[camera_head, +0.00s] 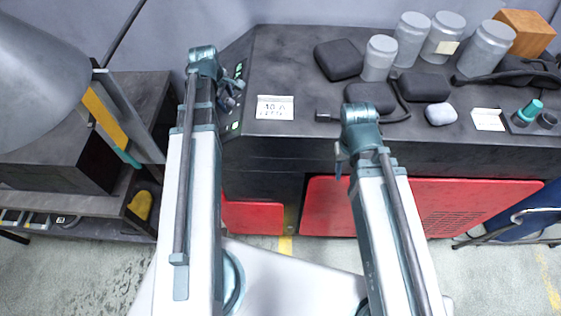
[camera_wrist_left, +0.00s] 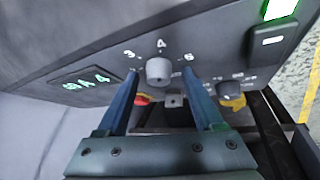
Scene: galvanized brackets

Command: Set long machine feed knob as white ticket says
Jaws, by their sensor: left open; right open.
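The long dark machine (camera_head: 270,60) has a control panel on its left end. In the left wrist view a grey round knob (camera_wrist_left: 159,72) sits on this panel, with marks around it that look like 3, 4 and 6. Its pointer direction is unclear. My left gripper (camera_wrist_left: 162,82) is open, its fingers on either side of the knob; contact cannot be told. The gripper also shows at the panel in the head view (camera_head: 230,88). A white ticket (camera_head: 275,107) on the machine top seems to read "10 A" above a blurred line. My right gripper (camera_head: 340,158) is open and empty before the machine's front.
A green-lit display (camera_wrist_left: 86,84), a green lamp (camera_wrist_left: 280,8) and a smaller knob (camera_wrist_left: 228,88) are on the panel. Grey jars (camera_head: 410,38), dark pads (camera_head: 338,60) and another white card (camera_head: 488,119) are on the machine top. A shelf (camera_head: 60,200) stands left.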

